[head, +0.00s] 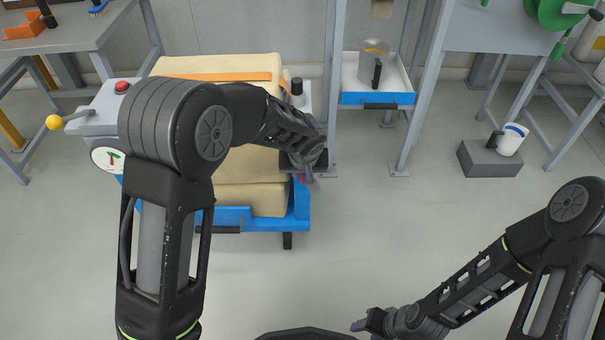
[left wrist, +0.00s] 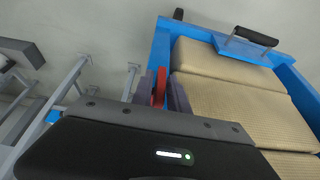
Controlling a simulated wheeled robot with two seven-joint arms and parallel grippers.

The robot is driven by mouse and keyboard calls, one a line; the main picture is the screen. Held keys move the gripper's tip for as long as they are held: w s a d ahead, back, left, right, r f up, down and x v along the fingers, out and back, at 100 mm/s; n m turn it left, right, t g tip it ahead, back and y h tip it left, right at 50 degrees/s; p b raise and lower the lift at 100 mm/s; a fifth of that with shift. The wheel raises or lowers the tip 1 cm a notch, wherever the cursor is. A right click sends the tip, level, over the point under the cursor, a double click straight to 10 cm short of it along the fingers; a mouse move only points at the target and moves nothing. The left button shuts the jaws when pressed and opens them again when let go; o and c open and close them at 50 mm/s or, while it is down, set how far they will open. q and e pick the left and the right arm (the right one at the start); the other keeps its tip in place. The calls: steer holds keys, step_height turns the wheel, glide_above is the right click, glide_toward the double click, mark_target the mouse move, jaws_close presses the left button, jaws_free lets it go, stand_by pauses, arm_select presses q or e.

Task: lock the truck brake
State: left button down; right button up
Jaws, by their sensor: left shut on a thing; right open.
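The truck (head: 230,218) is a blue cart loaded with tan sacks (head: 262,198), standing left of centre in the head view. In the left wrist view its blue frame (left wrist: 160,45) and the sacks (left wrist: 235,105) show at the right. My left gripper (head: 311,180) is at the truck's right side, shut on a red lever (left wrist: 159,87), which appears to be the brake. Only a small red part shows beside the fingers in the head view; the rest is hidden. My right gripper (head: 365,325) is low in the head view, open and away from the truck.
A grey stand holds a blue-fronted tray (head: 375,99) with a metal container (head: 376,62), close right of the truck. A white cup (head: 511,139) stands by a grey block (head: 489,158) on the floor. A workbench (head: 75,36) stands back left. The front floor is clear.

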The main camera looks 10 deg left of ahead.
arm_select(q)
steer(key=c, duration=1.5)
jaws_free()
steer(key=shift+f, duration=0.1)
steer(key=p+v, duration=0.2)
steer(key=v, duration=0.6)
steer(key=shift+w, duration=0.1)
steer(key=shift+f, duration=0.1)
